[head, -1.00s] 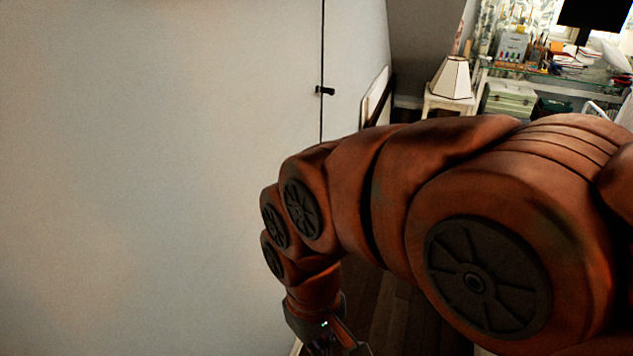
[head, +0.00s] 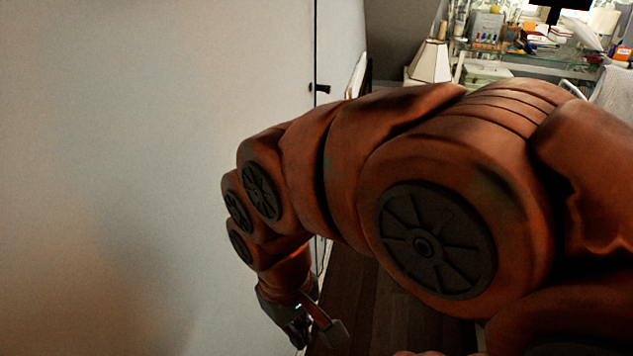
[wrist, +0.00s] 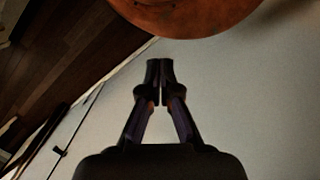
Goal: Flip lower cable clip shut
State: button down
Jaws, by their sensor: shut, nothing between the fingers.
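My gripper (head: 298,332) hangs low in the head view, beside the pale wall panel. In the wrist view its fingers (wrist: 160,66) are together and empty, with the pale surface behind them. A small black fitting (head: 321,88) sits on a dark vertical line in the panel, well above my gripper in the head view. A small dark fitting on a thin line also shows in the wrist view (wrist: 59,151), apart from the fingers. I cannot tell whether either is a cable clip or a handle. No lower cable clip is clearly visible.
The pale panel (head: 130,150) fills the left side. Dark wood floor (head: 370,305) lies below my arm. A lamp (head: 430,62) and a cluttered glass desk (head: 530,55) stand at the back right. My arm hides much of the middle.

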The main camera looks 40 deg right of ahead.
jog(key=w+d+f+m+t+h+b, duration=0.1)
jog(key=w+d+f+t+h+b, duration=0.1)
jog(key=w+d+f+b, duration=0.35)
jog(key=w+d+f+t+h+b, duration=0.2)
jog(key=w+d+t+b, duration=0.1)
jog(key=w+d, duration=0.55)
jog(key=w+d+n+t+h+b, duration=0.25)
jog(key=d+b, duration=0.25)
jog(key=d, duration=0.3)
jog(key=w+d+n+t+h+b, duration=0.1)
jog(key=w+d+t+h+b, duration=0.1)
jog(key=w+d+b, duration=0.35)
jog(key=w+d+n+t+h+b, duration=0.1)
jog(key=w+d+t+h+b, duration=0.2)
jog(key=d, duration=0.6)
notch_tip(320, 180, down, 12)
jog(key=w+n+t+y+b, duration=0.2)
jog(key=n+t+y+b, duration=0.4)
jog(key=n+b, duration=0.5)
jog(key=shift+d+t+y+b, duration=0.35)
jog(key=shift+d+y+b, duration=0.1)
jog(key=shift+b, duration=0.35)
jog(key=shift+w+n, duration=0.1)
jog(key=shift+n, duration=0.15)
